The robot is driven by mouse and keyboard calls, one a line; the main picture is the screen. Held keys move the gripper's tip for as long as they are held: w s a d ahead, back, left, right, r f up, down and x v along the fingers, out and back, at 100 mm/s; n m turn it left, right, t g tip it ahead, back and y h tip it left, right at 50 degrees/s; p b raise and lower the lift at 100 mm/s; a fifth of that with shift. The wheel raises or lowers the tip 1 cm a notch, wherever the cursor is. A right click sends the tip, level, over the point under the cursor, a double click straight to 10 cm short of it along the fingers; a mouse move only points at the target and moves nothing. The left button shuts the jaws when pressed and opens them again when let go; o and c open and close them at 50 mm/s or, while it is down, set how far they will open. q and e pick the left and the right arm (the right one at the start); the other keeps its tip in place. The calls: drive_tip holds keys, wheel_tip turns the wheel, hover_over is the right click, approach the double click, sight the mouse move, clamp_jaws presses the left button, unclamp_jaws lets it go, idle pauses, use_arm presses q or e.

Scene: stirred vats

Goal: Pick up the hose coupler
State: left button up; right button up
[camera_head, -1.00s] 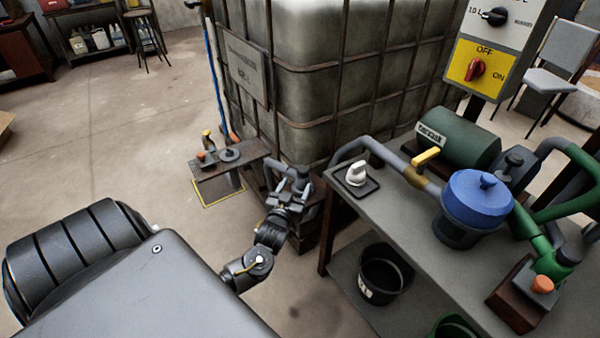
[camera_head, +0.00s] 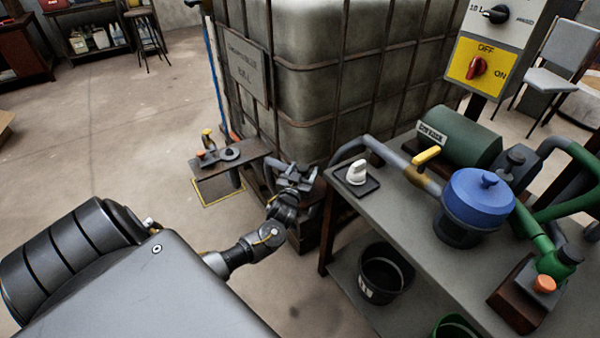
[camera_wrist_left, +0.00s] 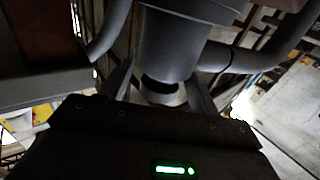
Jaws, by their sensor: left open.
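My left gripper (camera_head: 297,175) is open in front of the lower corner of the caged tank. In the left wrist view its two fingers (camera_wrist_left: 158,80) stand apart on either side of a grey cylindrical fitting (camera_wrist_left: 170,45). The fitting has a side pipe and a paler ring at its lower end. I cannot tell whether the fingers touch it. I cannot tell for certain which piece is the hose coupler. A small white fitting (camera_head: 357,172) stands upright on a dark pad on the grey bench, away from the gripper. My right gripper is not in view.
The caged tank (camera_head: 310,80) rises behind the gripper. The grey bench (camera_head: 408,220) at right carries a green motor (camera_head: 460,137) and a blue-topped pump (camera_head: 478,198). A low stand (camera_head: 218,176) is left of the gripper. Open floor (camera_head: 120,150) lies further left.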

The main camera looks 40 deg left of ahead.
use_arm(q)
drive_tip(key=c, duration=1)
drive_tip(key=shift+c, duration=0.6)
drive_tip(key=shift+r, duration=0.1)
